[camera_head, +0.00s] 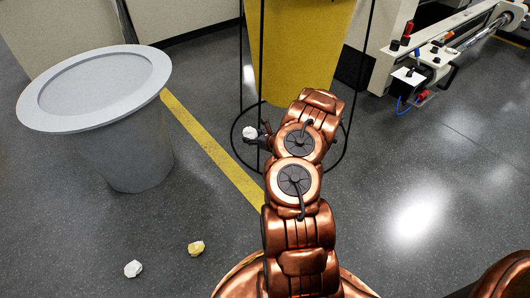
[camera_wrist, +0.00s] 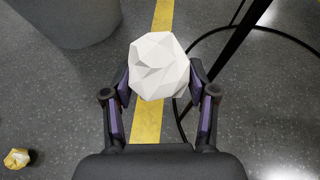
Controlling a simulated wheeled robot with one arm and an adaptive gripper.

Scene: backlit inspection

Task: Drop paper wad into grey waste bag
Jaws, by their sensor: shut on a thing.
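My gripper (camera_wrist: 159,95) is shut on a white, faceted paper wad (camera_wrist: 159,64), held above the floor. In the head view the held wad (camera_head: 249,133) shows at the left end of my gripper, in front of the yellow bag's black wire stand. The grey waste bag (camera_head: 152,150) stands at the left with a wide, pale grey round rim (camera_head: 150,58). The held wad is to the right of this bag and apart from it. Part of the grey bag also shows at the top left of the wrist view (camera_wrist: 75,25).
A yellow bag (camera_head: 290,50) hangs in a black wire stand (camera_head: 241,70) behind my arm. A white wad (camera_head: 133,269) and a yellowish wad (camera_head: 196,249) lie on the floor at lower left. A yellow line (camera_head: 205,140) crosses the floor. A machine (camera_head: 430,65) stands at upper right.

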